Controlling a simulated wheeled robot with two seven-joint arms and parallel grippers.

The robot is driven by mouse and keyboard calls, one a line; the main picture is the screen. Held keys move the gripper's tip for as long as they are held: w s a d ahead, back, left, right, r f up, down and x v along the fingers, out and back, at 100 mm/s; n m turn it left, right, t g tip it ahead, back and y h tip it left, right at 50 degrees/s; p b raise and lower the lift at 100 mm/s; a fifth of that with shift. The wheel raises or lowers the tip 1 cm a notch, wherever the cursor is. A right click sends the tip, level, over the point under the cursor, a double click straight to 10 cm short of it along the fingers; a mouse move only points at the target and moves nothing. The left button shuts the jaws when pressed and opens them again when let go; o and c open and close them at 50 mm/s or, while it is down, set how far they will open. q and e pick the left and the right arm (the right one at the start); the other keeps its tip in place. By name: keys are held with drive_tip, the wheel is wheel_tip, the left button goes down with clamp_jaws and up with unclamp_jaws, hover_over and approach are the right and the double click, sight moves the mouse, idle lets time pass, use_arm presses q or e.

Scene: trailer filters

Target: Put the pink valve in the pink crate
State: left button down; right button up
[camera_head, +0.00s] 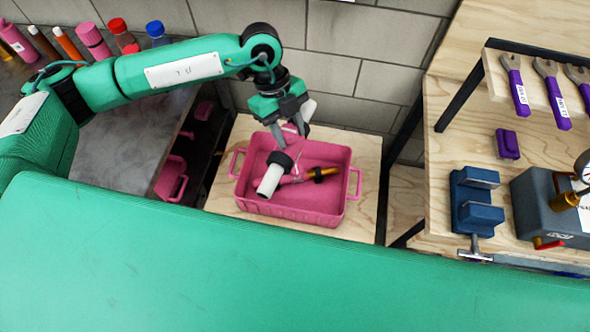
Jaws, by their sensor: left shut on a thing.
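The pink crate (325,213) stands open on a light wooden surface in the middle of the view. In the crate lie a white cylinder with a black end (269,181) and an orange-brown piece with a black band (325,173). My right gripper is not in view.
Several bottles stand at upper left. A pink bin (171,178) sits on a shelf left of the crate. A block wall is behind.

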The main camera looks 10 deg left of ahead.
use_arm(q)
drive_tip(key=shift+d+f+n, duration=0.1)
drive_tip(key=shift+d+n, duration=0.05)
drive_tip(key=shift+n, duration=0.45)
drive_tip(key=shift+s+d, duration=0.1)
drive_tip(key=shift+d, duration=0.1)
drive_tip(key=shift+s+d+f+n+t+b, duration=0.1)
drive_tip(key=shift+s+d+n+t+b, duration=0.15)
drive_tip(key=shift+d+n+b, duration=0.35)
drive_tip(key=shift+n+t+h+b, duration=0.25)
drive_tip(key=shift+n+h+b, duration=0.05)
drive_tip(key=shift+b, duration=0.15)
drive_tip(key=shift+w+n+t+b, duration=0.1)
drive_tip(key=shift+n+t+b, duration=0.2)
drive_tip(key=shift+n+b, duration=0.35)
drive_tip(key=shift+w+a+n, duration=0.15)
drive_tip(key=shift+a+n, duration=0.25)
drive_tip(key=shift+n, duration=0.45)
drive_tip(key=shift+a+n+t+b, duration=0.3)
drive_tip(key=shift+n+t+b, duration=0.05)
drive_tip(key=shift+n+t, duration=0.05)
wheel_tip(320, 180, down, 20)
drive_tip(key=p, duration=0.1)
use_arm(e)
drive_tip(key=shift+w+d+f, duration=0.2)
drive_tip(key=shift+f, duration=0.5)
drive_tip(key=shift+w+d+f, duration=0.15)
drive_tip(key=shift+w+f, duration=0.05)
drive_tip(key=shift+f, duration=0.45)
